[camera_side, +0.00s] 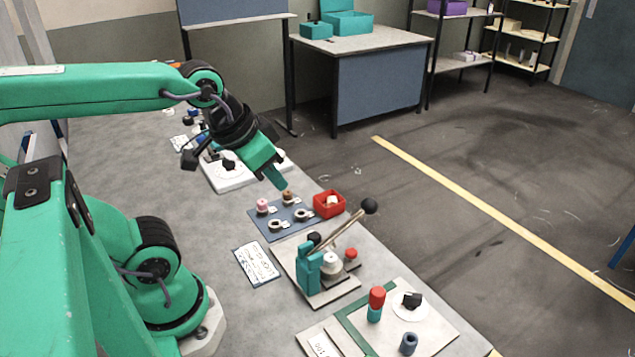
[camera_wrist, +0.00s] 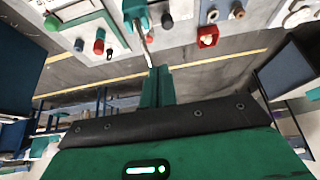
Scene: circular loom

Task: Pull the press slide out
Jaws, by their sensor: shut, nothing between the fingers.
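The press (camera_side: 307,272) is a teal upright body on a pale base plate, at lower centre in the side view. A metal lever with a black ball knob (camera_side: 370,206) slants up to the right from it. A white round part (camera_side: 331,263) and a red-topped part (camera_side: 351,255) sit beside the body. I cannot tell which part is the slide. My gripper (camera_side: 282,186) is shut and empty, in the air beyond the press, apart from it. In the wrist view, the gripper (camera_wrist: 157,85) points toward the press (camera_wrist: 134,10), whose lever ends near the fingertips in the picture.
A blue-grey tray (camera_side: 262,229) with several spools and a red bin (camera_side: 329,204) lie beyond the press. A printed card (camera_side: 257,262) lies left of it. A board with a red-and-teal peg (camera_side: 376,304) and a dark knob stands nearer. The floor right of the table is open.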

